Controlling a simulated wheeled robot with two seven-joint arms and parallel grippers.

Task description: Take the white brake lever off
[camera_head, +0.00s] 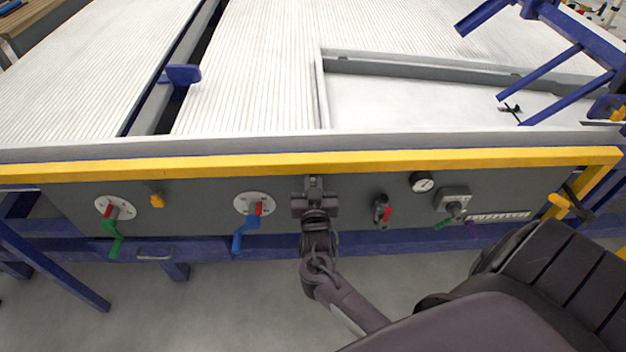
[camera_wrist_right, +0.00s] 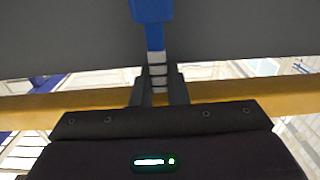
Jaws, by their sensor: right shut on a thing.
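My right gripper (camera_head: 313,185) is at the grey control panel, just under the yellow rail, between the blue lever and a small red-and-black handle. In the right wrist view its fingers (camera_wrist_right: 158,90) are closed on a narrow, white banded piece (camera_wrist_right: 157,72), which I take for the white brake lever. A blue block (camera_wrist_right: 152,10) joins the end of this piece. In the head view the gripper hides the held piece. I cannot tell whether it is still attached to the panel. My left gripper is not in view.
The panel (camera_head: 345,225) also carries a green lever (camera_head: 112,229), a blue lever (camera_head: 240,236), a red-and-black handle (camera_head: 382,212), a gauge (camera_head: 422,182) and a grey box (camera_head: 453,199). The yellow rail (camera_head: 250,163) runs above. Floor (camera_head: 210,300) shows clear below.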

